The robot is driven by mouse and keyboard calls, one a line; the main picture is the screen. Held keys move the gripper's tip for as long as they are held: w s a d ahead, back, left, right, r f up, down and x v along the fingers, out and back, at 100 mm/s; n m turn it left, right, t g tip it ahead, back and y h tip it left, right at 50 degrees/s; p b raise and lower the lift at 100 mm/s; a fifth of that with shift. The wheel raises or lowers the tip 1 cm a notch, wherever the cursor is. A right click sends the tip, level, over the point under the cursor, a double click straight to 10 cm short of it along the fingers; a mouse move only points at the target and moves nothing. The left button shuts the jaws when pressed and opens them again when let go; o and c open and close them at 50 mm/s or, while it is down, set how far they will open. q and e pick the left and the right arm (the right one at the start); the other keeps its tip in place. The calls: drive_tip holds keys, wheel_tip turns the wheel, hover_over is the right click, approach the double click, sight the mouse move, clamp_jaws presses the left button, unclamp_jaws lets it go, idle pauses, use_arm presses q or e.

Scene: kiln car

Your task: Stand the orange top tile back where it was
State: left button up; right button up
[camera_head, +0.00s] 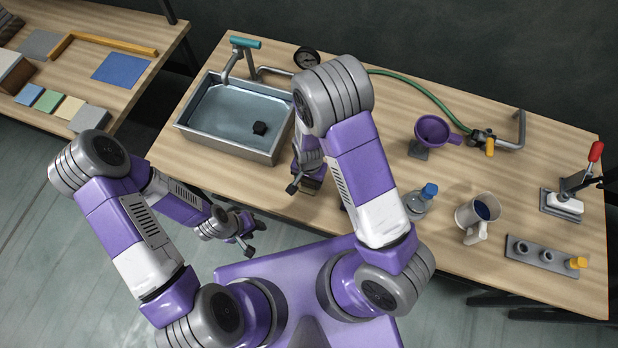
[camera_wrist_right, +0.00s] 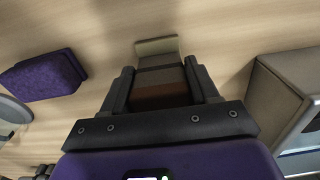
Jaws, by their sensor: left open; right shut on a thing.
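My right gripper (camera_head: 307,182) is low over the bench just right of the sink. In the right wrist view its fingers (camera_wrist_right: 160,82) are shut on a banded block (camera_wrist_right: 158,76), brown near the palm, then grey, with a pale cream end against the wood. I cannot tell whether the block touches the bench. My left gripper (camera_head: 254,238) is open and empty, in front of the bench edge. I see no clearly orange tile. Blue (camera_head: 122,69), green (camera_head: 48,101) and yellow (camera_head: 69,108) flat tiles lie on the left table.
The metal sink (camera_head: 278,152) holds water and a small dark thing. A purple sponge-like block (camera_wrist_right: 45,75) lies beside the gripper. A bottle (camera_head: 418,203), mug (camera_head: 470,213), purple funnel (camera_head: 433,131) and clamp (camera_head: 566,200) stand to the right. An orange-yellow strip (camera_head: 112,43) lies on the left table.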

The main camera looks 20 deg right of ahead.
drive_tip(key=o, duration=1.2)
drive_tip(key=shift+c, duration=0.2)
drive_tip(key=shift+r, duration=0.1)
drive_tip(key=shift+r+p, duration=3.45)
drive_tip(key=shift+r, duration=0.5)
wheel_tip(320, 180, up, 8)
drive_tip(key=shift+f+p, duration=0.25)
drive_tip(key=shift+p, duration=0.2)
